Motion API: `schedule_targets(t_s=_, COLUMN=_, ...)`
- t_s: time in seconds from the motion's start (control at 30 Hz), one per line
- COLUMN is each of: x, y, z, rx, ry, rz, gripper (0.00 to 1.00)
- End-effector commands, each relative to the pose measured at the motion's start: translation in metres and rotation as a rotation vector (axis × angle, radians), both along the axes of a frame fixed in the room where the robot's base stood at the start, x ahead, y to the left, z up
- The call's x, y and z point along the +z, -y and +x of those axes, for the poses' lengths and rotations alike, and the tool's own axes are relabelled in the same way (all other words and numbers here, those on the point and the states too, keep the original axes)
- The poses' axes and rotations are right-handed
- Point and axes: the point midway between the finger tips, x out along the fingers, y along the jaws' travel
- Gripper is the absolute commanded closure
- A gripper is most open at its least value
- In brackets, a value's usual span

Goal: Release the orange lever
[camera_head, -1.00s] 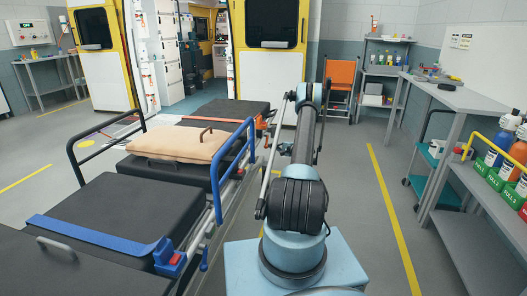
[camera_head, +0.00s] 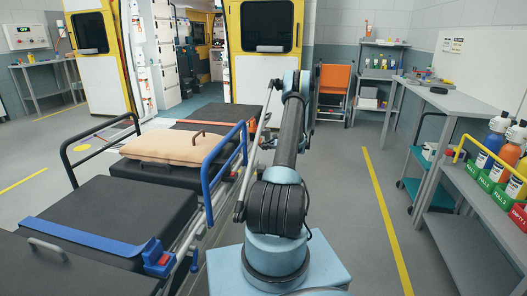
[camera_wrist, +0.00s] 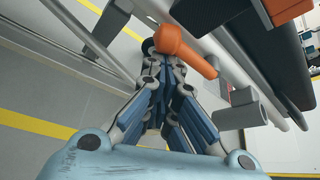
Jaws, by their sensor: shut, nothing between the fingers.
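The orange lever (camera_wrist: 185,49) shows in the wrist view beside the stretcher's grey side rails, with a rounded head and a short stem pointing to the lower right. My gripper (camera_wrist: 163,66) is shut and empty. Its fingertips are right at the lever's lower left edge in the picture, and I cannot tell whether they touch it. In the head view the stretcher (camera_head: 100,216) stands left of my arm, with a tan pillow (camera_head: 165,147) and a raised blue side rail (camera_head: 207,186). There, the lever and my fingertips are hidden behind my arm.
An open yellow and white ambulance (camera_head: 267,22) stands behind. An orange chair (camera_head: 336,80) is at the back wall. A grey workbench (camera_head: 455,101) and a shelf with bottles (camera_head: 490,215) line the right. The floor right of my arm is clear.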

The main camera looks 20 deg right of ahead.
Motion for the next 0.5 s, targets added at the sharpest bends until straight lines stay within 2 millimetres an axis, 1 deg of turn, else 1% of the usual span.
schedule_targets(t_s=0.03, x=0.0024, y=-0.0004, z=-0.0001, rx=0.001, ry=-0.023, rz=0.012, gripper=1.0)
schedule_targets(t_s=0.2, x=0.0064, y=-0.0014, z=-0.0013, rx=0.001, ry=-0.02, rz=0.011, gripper=1.0)
schedule_targets(t_s=0.5, x=0.0095, y=-0.0008, z=-0.002, rx=0.0, ry=-0.018, rz=0.011, gripper=1.0)
